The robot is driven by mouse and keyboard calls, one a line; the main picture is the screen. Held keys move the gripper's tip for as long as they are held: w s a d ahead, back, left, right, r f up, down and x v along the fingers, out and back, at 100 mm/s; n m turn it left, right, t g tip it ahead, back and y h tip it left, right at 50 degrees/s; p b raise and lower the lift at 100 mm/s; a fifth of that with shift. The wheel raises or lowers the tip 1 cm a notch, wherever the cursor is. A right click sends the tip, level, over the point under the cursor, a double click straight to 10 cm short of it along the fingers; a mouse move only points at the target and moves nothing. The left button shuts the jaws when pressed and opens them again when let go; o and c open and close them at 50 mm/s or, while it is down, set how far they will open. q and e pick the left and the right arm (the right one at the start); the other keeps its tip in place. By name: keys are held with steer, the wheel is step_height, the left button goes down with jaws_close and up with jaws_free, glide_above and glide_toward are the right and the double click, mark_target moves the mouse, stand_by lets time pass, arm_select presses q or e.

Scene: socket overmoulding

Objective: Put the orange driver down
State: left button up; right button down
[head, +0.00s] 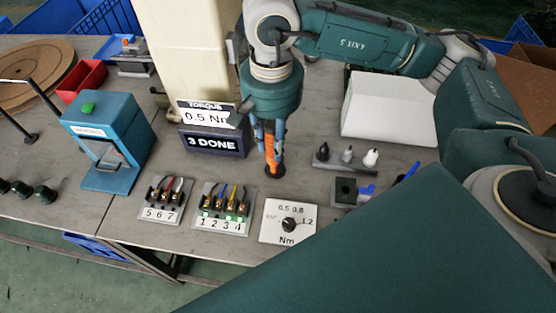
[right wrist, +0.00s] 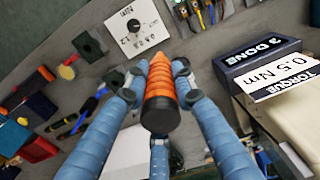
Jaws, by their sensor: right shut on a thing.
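The orange driver (head: 271,152) stands roughly upright in my right gripper (head: 270,130), just in front of the display box. In the right wrist view the ribbed orange driver (right wrist: 161,77), with its black end cap towards the camera, sits between the blue fingers of the gripper (right wrist: 160,90). The fingers are shut on it. A dark round piece (head: 274,172) shows at its lower end against the table; I cannot tell whether it is a stand or part of the driver. My left gripper is not in view.
The display box (head: 213,142) reads "0.5 Nm" and "3 DONE". Near the front are a torque dial plate (head: 275,234) and terminal blocks marked 1 2 3 4 (head: 221,227) and 5 6 7 (head: 160,214). A bit rack (head: 335,165) stands to the right; a blue press (head: 108,140) stands left.

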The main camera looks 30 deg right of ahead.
steer(key=w+d+r+m, duration=0.1)
steer(key=w+d+m, duration=0.3)
steer(key=m, duration=1.3)
steer(key=w+d+r+m, duration=0.15)
steer(key=w+m, duration=0.45)
steer(key=m, duration=1)
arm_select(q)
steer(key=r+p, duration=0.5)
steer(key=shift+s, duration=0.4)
arm_select(e)
step_height(320, 180, down, 21)
steer(key=shift+w+d+r, duration=0.15)
steer(key=shift+w+d, duration=0.05)
steer(key=shift+d, duration=0.05)
steer(key=shift+f, duration=0.2)
steer(key=c, duration=1.4)
jaws_free()
steer(key=shift+c, duration=0.2)
